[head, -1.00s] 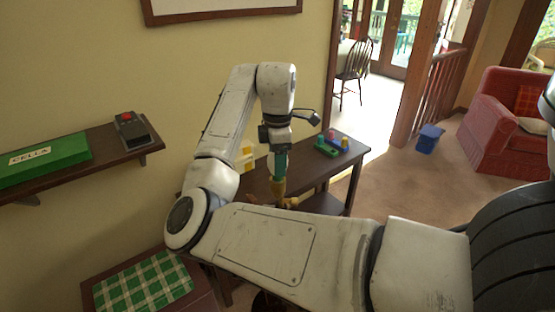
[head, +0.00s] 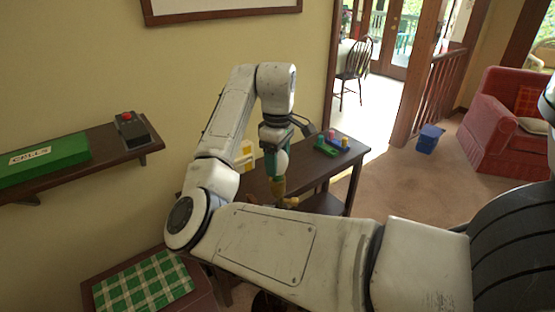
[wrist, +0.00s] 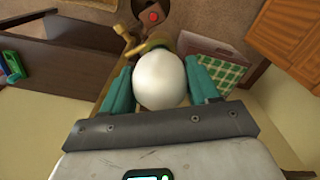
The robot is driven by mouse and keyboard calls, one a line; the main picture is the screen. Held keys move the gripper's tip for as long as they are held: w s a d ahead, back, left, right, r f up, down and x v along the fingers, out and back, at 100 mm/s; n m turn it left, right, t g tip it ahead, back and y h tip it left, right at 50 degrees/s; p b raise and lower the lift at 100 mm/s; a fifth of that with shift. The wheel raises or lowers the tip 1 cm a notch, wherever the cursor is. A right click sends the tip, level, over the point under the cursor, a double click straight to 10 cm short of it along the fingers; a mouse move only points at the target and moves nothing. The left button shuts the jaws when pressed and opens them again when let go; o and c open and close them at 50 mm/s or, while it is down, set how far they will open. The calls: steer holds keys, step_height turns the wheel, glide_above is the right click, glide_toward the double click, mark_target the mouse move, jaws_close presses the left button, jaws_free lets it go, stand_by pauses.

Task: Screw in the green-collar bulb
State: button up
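My gripper (wrist: 163,88) has its two teal fingers on either side of a round white bulb (wrist: 160,80) and appears shut on it. In the head view my gripper (head: 275,178) points down over the brass lamp (head: 286,202) at the dark table. I cannot tell whether the bulb sits in the socket.
A green tray with coloured pieces (head: 325,150) stands on the dark table (head: 315,165). A shelf at left holds a green box (head: 45,160) and a black device with a red button (head: 132,130). A green checked cloth (head: 143,283) lies below. A blue bin (head: 428,139) stands on the floor.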

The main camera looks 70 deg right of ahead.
steer(key=o, duration=0.5)
step_height(320, 180, up, 11)
steer(key=shift+f+p, duration=0.15)
steer(key=shift+p, duration=0.3)
stand_by(0.3)
